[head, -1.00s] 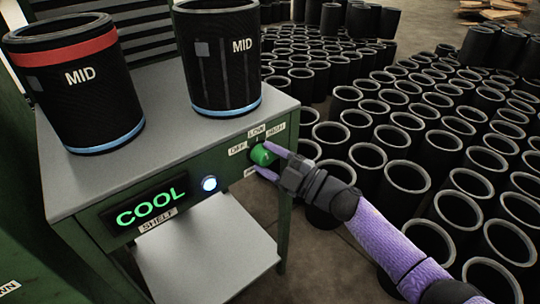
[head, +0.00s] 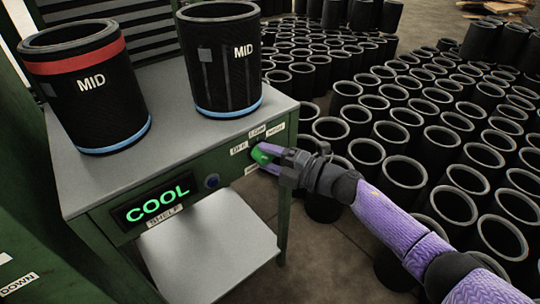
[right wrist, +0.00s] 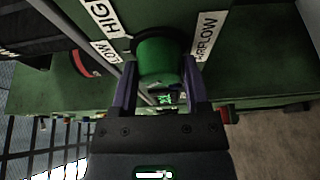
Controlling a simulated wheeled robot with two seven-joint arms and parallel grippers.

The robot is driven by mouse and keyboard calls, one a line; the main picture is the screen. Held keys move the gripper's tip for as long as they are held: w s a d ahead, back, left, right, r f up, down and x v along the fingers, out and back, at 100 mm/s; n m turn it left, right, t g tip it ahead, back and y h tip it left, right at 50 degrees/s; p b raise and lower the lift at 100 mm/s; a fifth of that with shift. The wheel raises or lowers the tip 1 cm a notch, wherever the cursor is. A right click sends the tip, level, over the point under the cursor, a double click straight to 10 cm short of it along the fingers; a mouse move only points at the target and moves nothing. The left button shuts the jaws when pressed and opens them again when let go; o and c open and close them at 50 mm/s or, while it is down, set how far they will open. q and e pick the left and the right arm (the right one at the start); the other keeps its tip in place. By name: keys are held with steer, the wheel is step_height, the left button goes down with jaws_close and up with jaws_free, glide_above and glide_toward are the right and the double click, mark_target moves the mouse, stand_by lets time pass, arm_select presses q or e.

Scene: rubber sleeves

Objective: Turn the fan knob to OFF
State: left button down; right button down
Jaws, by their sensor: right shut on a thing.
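The green fan knob (head: 261,156) is on the front panel of the green cabinet. Labels OFF (head: 239,148), LOW (head: 257,133) and HIGH (head: 276,129) surround it. My right gripper (head: 268,154) is shut on the knob, its purple fingers on either side. The right wrist view shows the knob (right wrist: 158,62) between the two fingers, with the HIGH label (right wrist: 100,15) and an AIRFLOW label (right wrist: 207,36) beside it. The knob's pointer cannot be made out. A round lamp (head: 212,181) on the panel is dark. My left gripper is not in view.
Two black sleeves marked MID, one with a red band (head: 85,85) and one without (head: 222,60), stand on the grey cabinet top (head: 170,110). A lit COOL sign (head: 157,203) is at the panel's left. Several black sleeves (head: 400,170) crowd the floor at right.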

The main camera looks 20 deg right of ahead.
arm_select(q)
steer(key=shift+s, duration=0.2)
arm_select(e)
steer(key=shift+c, duration=0.4)
jaws_free()
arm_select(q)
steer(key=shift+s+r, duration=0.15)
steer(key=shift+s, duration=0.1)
arm_select(e)
steer(key=shift+s+d, duration=0.2)
steer(key=shift+d, duration=0.05)
arm_select(q)
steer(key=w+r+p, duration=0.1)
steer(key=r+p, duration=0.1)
steer(key=p, duration=0.1)
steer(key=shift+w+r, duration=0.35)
arm_select(e)
steer(key=v, duration=0.9)
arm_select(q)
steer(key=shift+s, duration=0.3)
arm_select(e)
steer(key=shift+s+d+f, duration=0.1)
steer(key=shift+d, duration=0.05)
